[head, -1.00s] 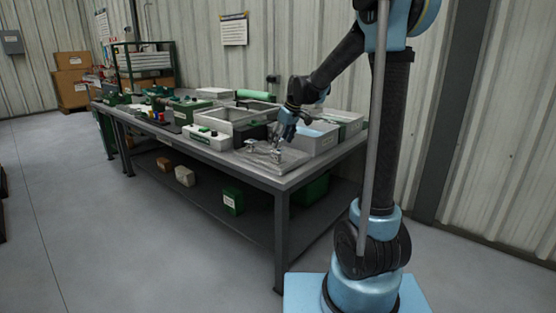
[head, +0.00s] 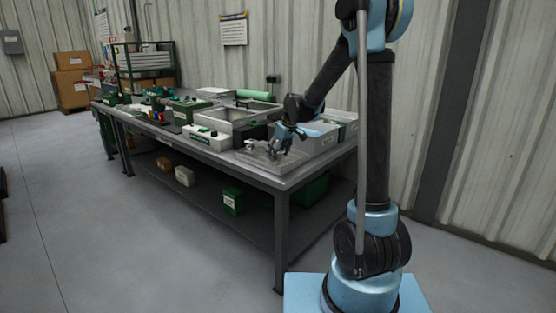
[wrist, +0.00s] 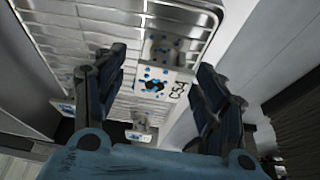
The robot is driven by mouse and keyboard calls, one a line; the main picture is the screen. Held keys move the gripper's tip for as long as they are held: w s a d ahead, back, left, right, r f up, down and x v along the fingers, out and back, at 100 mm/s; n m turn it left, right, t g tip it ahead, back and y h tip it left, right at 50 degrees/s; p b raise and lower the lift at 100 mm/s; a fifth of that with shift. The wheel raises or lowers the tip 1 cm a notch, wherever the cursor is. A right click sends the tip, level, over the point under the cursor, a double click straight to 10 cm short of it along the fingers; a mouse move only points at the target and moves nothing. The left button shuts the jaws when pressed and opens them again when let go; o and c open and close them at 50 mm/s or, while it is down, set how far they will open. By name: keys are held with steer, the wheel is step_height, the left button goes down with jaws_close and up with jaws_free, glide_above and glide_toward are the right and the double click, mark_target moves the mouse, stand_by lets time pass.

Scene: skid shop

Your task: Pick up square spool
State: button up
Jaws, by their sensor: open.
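In the wrist view, a pale metal spool with a square plate (wrist: 160,82), blue dots, a dark centre hole and the marking "CS4" lies between the fingers of my gripper (wrist: 163,68). The fingers are spread on either side of it, and I see no clear contact. A similar dotted metal piece (wrist: 141,126) shows nearer the palm. Both are over a metal tray with a ribbed grid (wrist: 75,45). In the head view, my gripper (head: 273,153) is low over the tray (head: 247,157) and hides the spool there. A small metal piece (head: 250,143) stands left of it.
The workbench (head: 240,172) front edge is close to the tray. The floor in front is clear.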

steer(key=c, duration=1.3)
